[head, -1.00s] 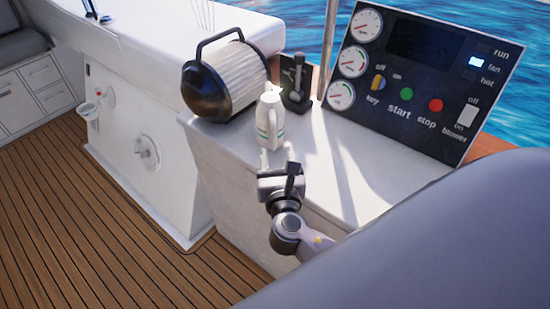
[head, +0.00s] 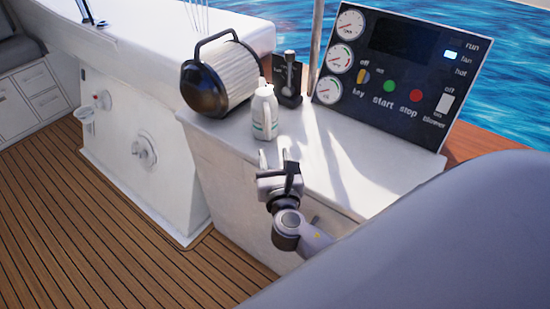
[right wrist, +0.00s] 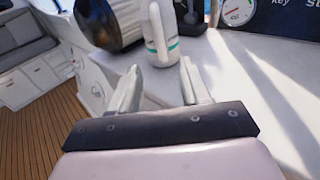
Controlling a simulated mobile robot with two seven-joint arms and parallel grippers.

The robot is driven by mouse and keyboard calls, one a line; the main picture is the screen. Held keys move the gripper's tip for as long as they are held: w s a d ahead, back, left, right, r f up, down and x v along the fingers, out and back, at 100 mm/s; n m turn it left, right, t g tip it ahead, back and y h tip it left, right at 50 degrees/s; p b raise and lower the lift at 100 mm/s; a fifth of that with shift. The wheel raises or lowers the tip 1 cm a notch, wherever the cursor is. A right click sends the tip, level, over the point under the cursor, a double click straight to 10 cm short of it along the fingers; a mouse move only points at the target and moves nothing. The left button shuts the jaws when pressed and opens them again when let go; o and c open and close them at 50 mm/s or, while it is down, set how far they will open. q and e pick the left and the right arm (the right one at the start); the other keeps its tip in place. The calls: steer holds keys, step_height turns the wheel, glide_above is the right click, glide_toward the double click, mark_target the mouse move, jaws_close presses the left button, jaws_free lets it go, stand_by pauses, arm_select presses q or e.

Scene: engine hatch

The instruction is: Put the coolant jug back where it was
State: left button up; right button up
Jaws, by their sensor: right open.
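The coolant jug (head: 264,112) is white with a green band and stands upright on the white counter, between the black-ended filter drum and the throttle lever. It also shows in the right wrist view (right wrist: 162,36), just beyond the fingers, with its top cut off by the frame. My right gripper (head: 279,160) is in front of the jug at the counter's front edge. In the right wrist view its two fingers (right wrist: 160,82) are spread apart with nothing between them, and the jug stands clear of them. My left gripper is not in view.
The filter drum (head: 222,78) with a black handle stands left of the jug. The throttle lever (head: 288,78) is close behind it. The gauge panel (head: 395,78) stands at the back right. The counter (head: 340,165) is clear to the jug's right.

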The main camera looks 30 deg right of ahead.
steer(key=s+a+f+m+g+y, duration=0.2)
steer(key=s+a+f+m+y, duration=0.2)
steer(key=m, duration=1)
steer(key=s+a+f+m+g+y, duration=0.3)
steer(key=s+a+f+m+y, duration=0.1)
steer(key=s+f+m, duration=0.7)
steer(key=s+m+y, duration=0.1)
steer(key=s+m, duration=0.2)
steer(key=shift+s+m+y, duration=0.3)
steer(key=shift+s, duration=0.1)
steer(key=shift+w+f, duration=0.1)
